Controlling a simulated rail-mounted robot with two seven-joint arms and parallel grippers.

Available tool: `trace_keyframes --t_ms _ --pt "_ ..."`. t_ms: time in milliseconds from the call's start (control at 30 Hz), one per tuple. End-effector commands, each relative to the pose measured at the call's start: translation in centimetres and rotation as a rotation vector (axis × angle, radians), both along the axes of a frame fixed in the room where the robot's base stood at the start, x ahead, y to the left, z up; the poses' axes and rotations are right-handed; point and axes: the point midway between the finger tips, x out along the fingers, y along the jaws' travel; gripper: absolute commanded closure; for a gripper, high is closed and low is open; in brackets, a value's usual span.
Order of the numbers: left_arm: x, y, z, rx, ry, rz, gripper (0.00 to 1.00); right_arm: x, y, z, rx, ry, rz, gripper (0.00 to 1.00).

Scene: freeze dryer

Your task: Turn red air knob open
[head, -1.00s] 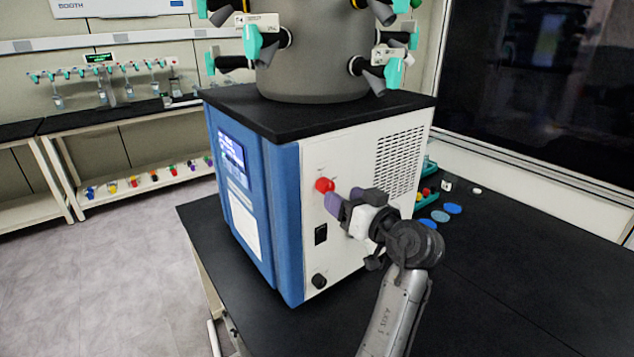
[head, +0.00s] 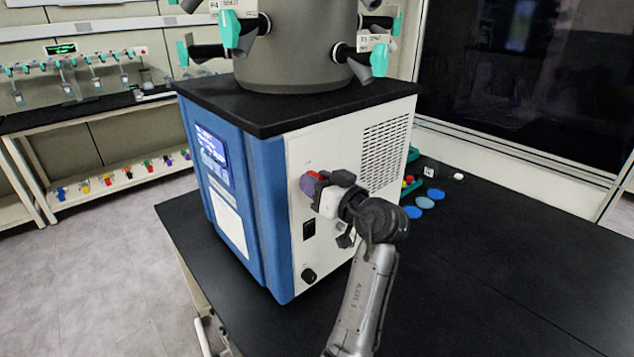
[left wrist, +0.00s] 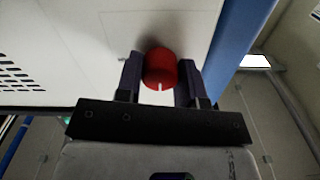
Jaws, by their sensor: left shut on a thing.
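The red air knob (head: 314,176) sits on the white side panel of the freeze dryer (head: 335,150). In the left wrist view the red knob (left wrist: 160,69) has a white mark at its lower edge. My left gripper (head: 312,184) is at the panel with its purple fingers around the knob. In the left wrist view the two fingers of my left gripper (left wrist: 160,78) stand on either side of the knob and are shut on it. My right gripper is not in view.
A black rocker switch (head: 309,229) and a black knob (head: 308,276) are below on the same panel. Blue discs (head: 425,202) and a green rack (head: 410,186) lie on the black table behind my arm. The table's right part is clear.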

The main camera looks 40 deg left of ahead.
Motion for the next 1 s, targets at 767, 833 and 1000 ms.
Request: trace_keyframes --t_ms 767,833,1000 --pt "0.0 0.0 0.6 0.04 0.268 0.0 0.88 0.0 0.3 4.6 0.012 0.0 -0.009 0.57" --pt "0.0 0.0 0.7 0.049 0.333 0.0 0.88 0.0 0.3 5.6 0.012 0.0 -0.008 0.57" --pt "0.0 0.0 0.6 0.074 0.496 0.0 0.88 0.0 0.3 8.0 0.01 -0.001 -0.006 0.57"
